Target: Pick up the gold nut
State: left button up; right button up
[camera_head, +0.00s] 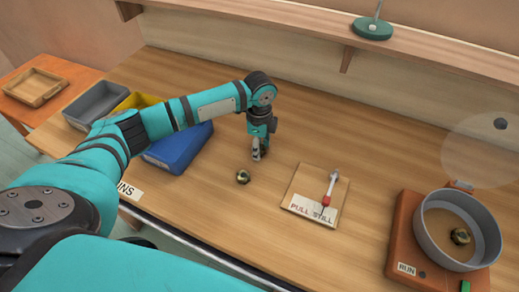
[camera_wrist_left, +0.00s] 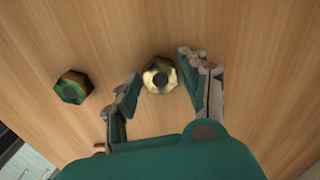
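In the left wrist view, the gold nut (camera_wrist_left: 160,77) lies on the wooden bench between the tips of my left gripper (camera_wrist_left: 162,70). The fingers are spread to either side of it, with gaps showing, so the gripper is open. In the head view, my left gripper (camera_head: 259,152) points down at the bench and the gold nut cannot be made out there. A second nut, dark green and brown (camera_wrist_left: 73,87), lies to the left in the wrist view. It also shows in the head view (camera_head: 243,177), just in front of the gripper. My right gripper is not in view.
A blue bin (camera_head: 180,148), a grey bin (camera_head: 95,104) and a yellow bin (camera_head: 138,101) stand to the left. A round grey pan (camera_head: 428,238) holding a nut (camera_head: 460,236) sits on an orange base (camera_head: 400,235).

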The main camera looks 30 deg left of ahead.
pick_arm(q)
grip_shut()
jog(key=shift+r, duration=0.2)
jog(key=shift+w+r+b, duration=0.1)
jog(key=shift+r+b, duration=0.25)
jog(key=shift+r, duration=0.3)
jog(key=shift+s+d+r+b, duration=0.1)
jog(key=shift+s+r+b, duration=0.2)
jog(key=shift+r, duration=0.6)
jog(key=s+d, duration=0.2)
jog(key=s, duration=0.2)
jog(key=s+d+r+b, duration=0.1)
jog(key=s+d, duration=0.2)
jog(key=s, duration=0.1)
jog(key=s+d+b, duration=0.1)
jog(key=s+d, duration=0.1)
jog(key=s, duration=0.2)
jog(key=shift+s+d+r, duration=0.2)
jog(key=shift+s+d, duration=0.05)
jog(key=shift+s+d+r, duration=0.1)
jog(key=shift+s+d, duration=0.1)
jog(key=shift+s, duration=0.25)
